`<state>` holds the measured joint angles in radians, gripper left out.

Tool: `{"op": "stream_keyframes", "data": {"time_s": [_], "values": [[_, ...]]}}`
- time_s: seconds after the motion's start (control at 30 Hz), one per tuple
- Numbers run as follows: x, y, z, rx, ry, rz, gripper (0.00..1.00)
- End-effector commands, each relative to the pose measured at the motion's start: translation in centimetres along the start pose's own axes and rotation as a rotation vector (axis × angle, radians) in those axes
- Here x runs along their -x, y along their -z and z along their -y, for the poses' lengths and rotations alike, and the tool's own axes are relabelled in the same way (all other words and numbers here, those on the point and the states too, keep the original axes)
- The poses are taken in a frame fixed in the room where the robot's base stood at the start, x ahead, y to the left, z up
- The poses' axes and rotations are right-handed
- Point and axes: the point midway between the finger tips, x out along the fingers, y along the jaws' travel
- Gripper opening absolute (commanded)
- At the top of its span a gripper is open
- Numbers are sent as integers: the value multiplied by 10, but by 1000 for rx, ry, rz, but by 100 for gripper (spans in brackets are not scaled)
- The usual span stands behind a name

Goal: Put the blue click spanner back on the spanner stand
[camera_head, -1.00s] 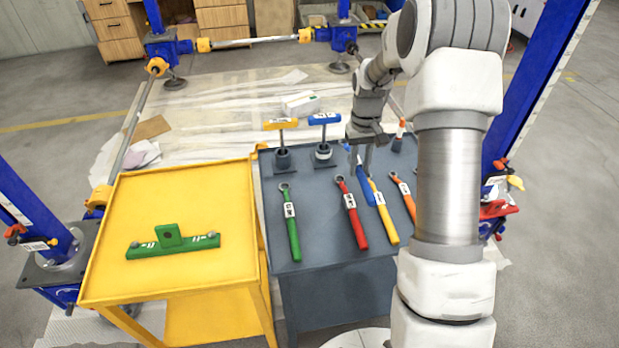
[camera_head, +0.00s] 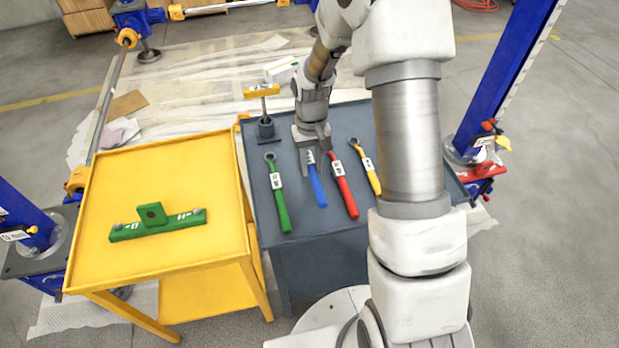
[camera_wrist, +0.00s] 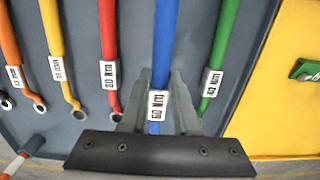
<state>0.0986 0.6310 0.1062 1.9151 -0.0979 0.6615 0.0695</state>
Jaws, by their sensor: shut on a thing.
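The blue click spanner (camera_head: 317,184) is between the green spanner (camera_head: 278,195) and the red spanner (camera_head: 344,187), over the grey stand top (camera_head: 262,225). My gripper (camera_head: 309,160) is shut on it near its labelled upper end, pointing down. In the wrist view the blue handle (camera_wrist: 165,35) runs up between the fingers (camera_wrist: 160,85), with its white label between them. Its ring end is hidden by my gripper. It lies roughly in line with its neighbours; I cannot tell whether it touches the surface.
A yellow spanner (camera_head: 367,166) lies right of the red one; an orange spanner (camera_wrist: 12,45) shows in the wrist view. A yellow T-handle tool (camera_head: 263,110) stands at the back left. The yellow trolley (camera_head: 215,245) to the left carries a green bracket (camera_head: 158,226).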

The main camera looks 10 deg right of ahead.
Motion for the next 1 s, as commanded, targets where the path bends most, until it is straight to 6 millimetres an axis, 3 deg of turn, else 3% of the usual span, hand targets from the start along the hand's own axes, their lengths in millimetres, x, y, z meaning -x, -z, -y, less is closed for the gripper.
{"op": "stream_keyframes", "data": {"time_s": [0.17,0.43,0.8,0.83,1.0], "values": [[-7,-3,6,1,0,-1,0],[-42,-1,6,-1,0,0,0],[-47,0,6,0,0,-2,0],[-48,0,6,0,0,-1,31],[-47,0,6,0,0,-1,60]]}}
